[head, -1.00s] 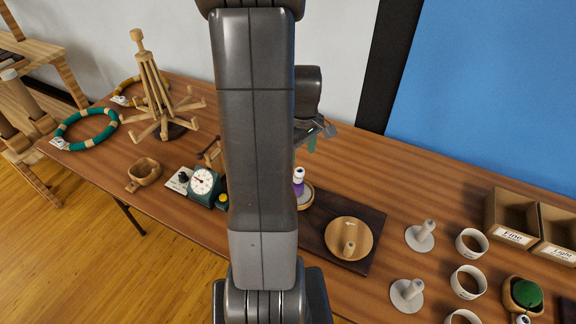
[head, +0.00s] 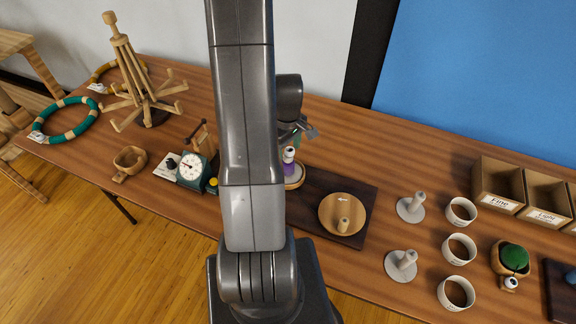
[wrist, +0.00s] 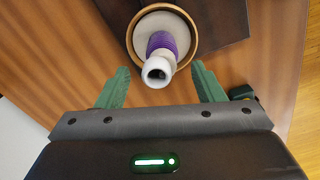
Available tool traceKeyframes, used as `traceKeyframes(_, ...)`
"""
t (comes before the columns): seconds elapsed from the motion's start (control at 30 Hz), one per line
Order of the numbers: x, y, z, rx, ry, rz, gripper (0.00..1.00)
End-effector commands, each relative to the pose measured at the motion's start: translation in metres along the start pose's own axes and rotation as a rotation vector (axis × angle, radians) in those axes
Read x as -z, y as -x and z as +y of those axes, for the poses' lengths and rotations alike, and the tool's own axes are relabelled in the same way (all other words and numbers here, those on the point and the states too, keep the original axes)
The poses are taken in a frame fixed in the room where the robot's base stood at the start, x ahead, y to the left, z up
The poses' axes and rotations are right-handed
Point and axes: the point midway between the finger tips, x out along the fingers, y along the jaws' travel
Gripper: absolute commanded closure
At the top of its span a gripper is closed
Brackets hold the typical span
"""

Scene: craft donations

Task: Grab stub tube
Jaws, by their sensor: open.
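A white tube with purple yarn wound around it (head: 289,162), which looks like the stub tube, stands upright on a round wooden-rimmed dish (head: 299,180). In the wrist view the tube (wrist: 160,62) shows its open white end toward the camera, with the purple winding behind it and the dish (wrist: 134,48) around its base. My gripper (wrist: 161,68) is open, with one green finger on each side of the tube and a gap on both sides. In the head view my gripper (head: 297,137) is just above the tube, partly hidden by my arm.
A dark board (head: 363,196) with a round wooden turntable (head: 329,204) lies to the right of the tube. A dial scale (head: 190,168) stands to the left. Farther right are grey peg stands (head: 401,266), white cups (head: 459,249) and labelled wooden boxes (head: 497,178).

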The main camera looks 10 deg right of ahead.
Motion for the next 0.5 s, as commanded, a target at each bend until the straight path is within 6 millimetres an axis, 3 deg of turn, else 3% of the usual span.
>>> traceKeyframes(0.5,-0.003,-0.047,-0.003,0.002,0.0,-0.002,0.38)
